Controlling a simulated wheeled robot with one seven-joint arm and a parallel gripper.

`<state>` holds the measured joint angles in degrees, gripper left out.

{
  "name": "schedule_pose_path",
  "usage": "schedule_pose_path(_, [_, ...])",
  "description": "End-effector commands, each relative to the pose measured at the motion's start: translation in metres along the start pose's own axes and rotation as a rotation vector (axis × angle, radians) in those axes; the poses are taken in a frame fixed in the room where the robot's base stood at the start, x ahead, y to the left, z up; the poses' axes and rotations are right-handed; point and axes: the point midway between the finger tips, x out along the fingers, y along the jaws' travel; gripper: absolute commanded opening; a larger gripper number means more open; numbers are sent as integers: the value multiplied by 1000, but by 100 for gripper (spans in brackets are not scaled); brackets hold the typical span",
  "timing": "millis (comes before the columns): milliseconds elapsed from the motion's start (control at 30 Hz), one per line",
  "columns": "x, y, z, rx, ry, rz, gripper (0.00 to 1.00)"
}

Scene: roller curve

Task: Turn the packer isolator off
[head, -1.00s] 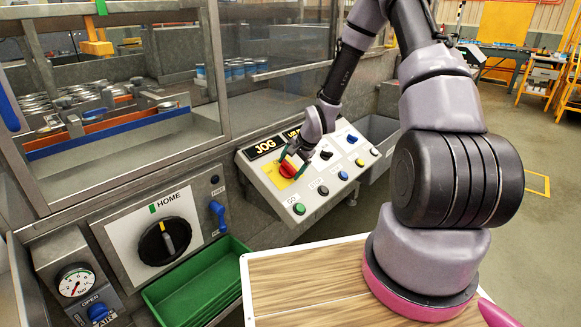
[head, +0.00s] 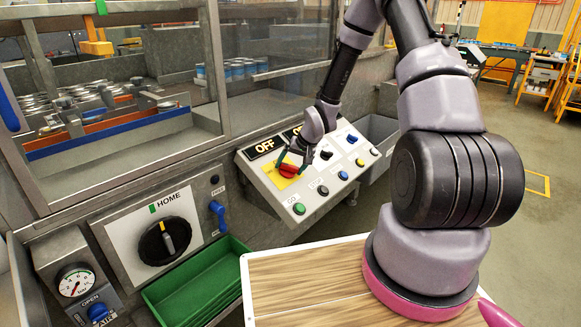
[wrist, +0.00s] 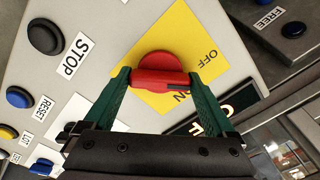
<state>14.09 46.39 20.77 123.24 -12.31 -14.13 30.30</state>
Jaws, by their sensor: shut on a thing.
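The packer isolator is a red rotary handle (head: 288,170) on a yellow plate (head: 277,178), at the left of the sloped control panel (head: 318,193). In the wrist view the red handle (wrist: 160,72) sits between the green fingers of my gripper (wrist: 160,82), and they are shut on it. The yellow plate (wrist: 178,42) there bears the words OFF and ON, the latter partly covered by a finger. The display (head: 265,148) above the isolator reads OFF. A second display (head: 292,133) is partly hidden by my arm.
The panel also carries a green GO button (head: 299,208), a black STOP button (head: 323,190) and several other buttons. A HOME dial (head: 163,240), a blue lever (head: 218,214) and a green bin (head: 200,285) lie to the left. A grey bin (head: 378,137) stands behind.

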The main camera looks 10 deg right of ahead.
Motion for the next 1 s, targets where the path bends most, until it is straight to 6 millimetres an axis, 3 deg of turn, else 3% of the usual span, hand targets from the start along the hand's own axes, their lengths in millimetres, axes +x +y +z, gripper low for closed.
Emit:
schedule_pose_path(600, [0,0,-1,-572,2,1,34])
schedule_pose_path(1000, [0,0,-1,-811,1,1,34])
